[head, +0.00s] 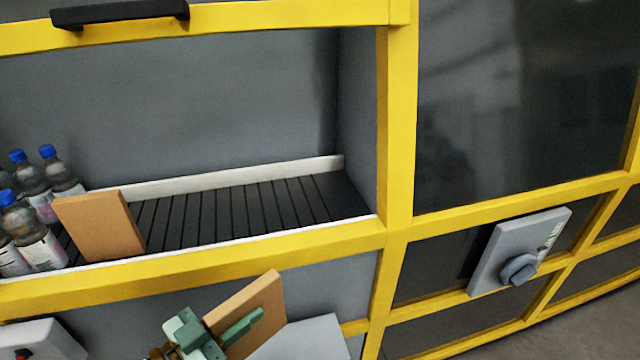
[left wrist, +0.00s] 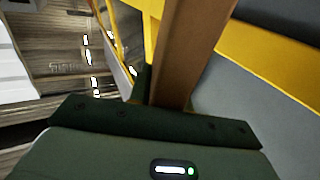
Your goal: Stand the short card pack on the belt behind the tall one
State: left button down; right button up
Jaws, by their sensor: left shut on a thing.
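One tan card pack (head: 100,224), which I take as the tall one, stands on the dark slatted belt (head: 230,208) at its left part, just right of the bottles. A second tan pack (head: 252,308), which I take as the short one, is in my left gripper (head: 222,333), below and in front of the yellow frame rail, tilted in the picture. The green fingers are shut on its lower part. In the left wrist view this pack (left wrist: 188,45) rises from behind the dark gripper edge; the fingertips are mostly hidden. My right gripper is not in view.
Several blue-capped bottles (head: 35,190) crowd the belt's left end. The belt right of the standing pack is clear. A yellow rail (head: 200,262) runs along the front of the opening. A light grey panel (head: 305,338) and a white box (head: 40,340) are low in front.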

pick_arm(q)
jog(key=s+a+r+n+t+y, duration=0.3)
jog(key=a+n+t+y, duration=0.2)
jog(key=a+n+y, duration=0.3)
jog(key=shift+n+y, duration=0.4)
jog(key=shift+y, duration=1.9)
